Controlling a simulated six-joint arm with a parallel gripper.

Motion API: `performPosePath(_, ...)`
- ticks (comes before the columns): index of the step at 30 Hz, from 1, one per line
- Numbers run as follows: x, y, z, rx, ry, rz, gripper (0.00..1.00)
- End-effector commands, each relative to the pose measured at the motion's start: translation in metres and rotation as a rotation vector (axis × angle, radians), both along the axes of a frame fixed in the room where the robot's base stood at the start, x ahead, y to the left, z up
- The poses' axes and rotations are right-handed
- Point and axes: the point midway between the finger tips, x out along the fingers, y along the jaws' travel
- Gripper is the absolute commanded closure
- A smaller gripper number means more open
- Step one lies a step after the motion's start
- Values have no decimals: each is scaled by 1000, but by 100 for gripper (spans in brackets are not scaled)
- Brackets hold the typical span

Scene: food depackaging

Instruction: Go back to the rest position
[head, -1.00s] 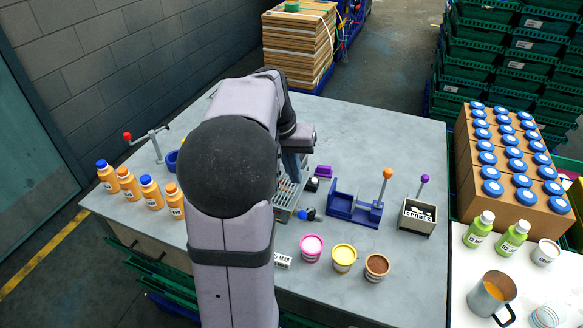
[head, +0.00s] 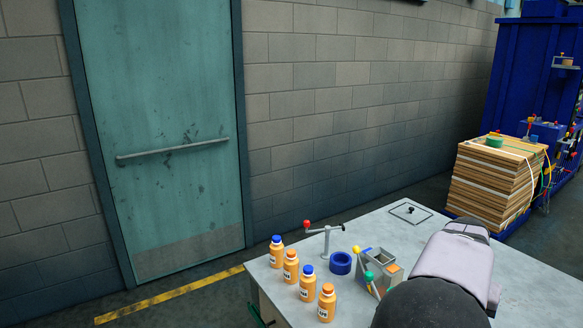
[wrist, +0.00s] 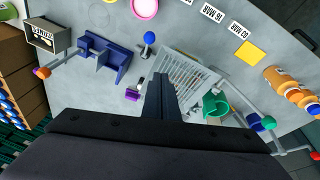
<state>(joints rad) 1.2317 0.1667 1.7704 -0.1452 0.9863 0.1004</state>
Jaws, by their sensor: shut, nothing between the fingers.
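My gripper (wrist: 160,92) shows in the wrist view with its two dark fingers together and nothing between them. It points down over the grey table, with its tips near the left edge of a grey slotted tray (wrist: 185,72). I cannot tell how high above the table the tips are. In the head view only part of my arm shows at the lower right, and the gripper is out of that picture.
In the wrist view, a blue fixture (wrist: 118,62), a purple block (wrist: 132,95), a blue knob (wrist: 149,38) and a green cup (wrist: 215,104) surround the gripper. In the head view, several orange bottles (head: 307,284) and a red-knobbed lever (head: 327,240) stand at the table's left.

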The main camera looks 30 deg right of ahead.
Motion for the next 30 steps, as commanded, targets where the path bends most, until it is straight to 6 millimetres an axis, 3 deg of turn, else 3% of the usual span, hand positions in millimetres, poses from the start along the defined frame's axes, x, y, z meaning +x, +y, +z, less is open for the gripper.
performPosePath(3, -1, 27, -38, 52, -10, 36, 100)
performPosePath(8, 16, 77, -76, 114, -19, 124, 100)
performPosePath(15, 59, 191, -119, 217, 4, 377, 100)
performPosePath(21, 71, 285, -135, 287, 66, 636, 100)
performPosePath(24, 74, 320, -137, 296, 96, 776, 100)
performPosePath(30, 95, 371, -130, 261, 109, 1033, 100)
